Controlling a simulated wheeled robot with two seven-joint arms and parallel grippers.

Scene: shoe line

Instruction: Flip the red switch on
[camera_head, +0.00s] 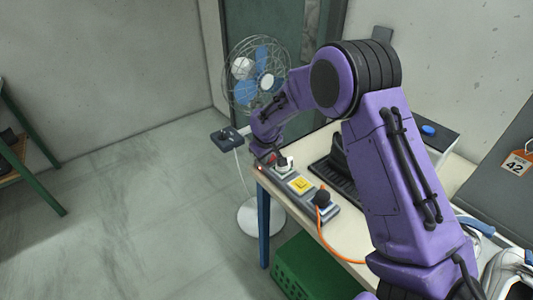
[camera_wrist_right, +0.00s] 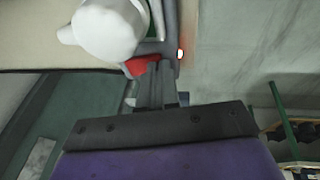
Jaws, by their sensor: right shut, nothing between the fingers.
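The red switch (camera_wrist_right: 143,64) shows in the wrist view, partly covered by my right gripper's fingers and a white plug. It belongs to the grey power strip (camera_head: 328,208) on the table's left end. A small red light (camera_wrist_right: 180,53) glows at the strip's end; it also shows in the head view (camera_head: 260,168). My right gripper (camera_wrist_right: 157,62) is shut and empty, its fingertips right at the switch; I cannot tell whether they touch it. In the head view the right gripper (camera_head: 281,160) is small and partly hidden by my arm. My left gripper is out of view.
The white plug (camera_wrist_right: 105,28) stands in the strip close beside the fingers. A black plug (camera_head: 322,197) with an orange cable sits at the strip's near end. A fan (camera_head: 257,80) stands behind the table. A green crate (camera_head: 303,268) is below it. Shoes lie at right.

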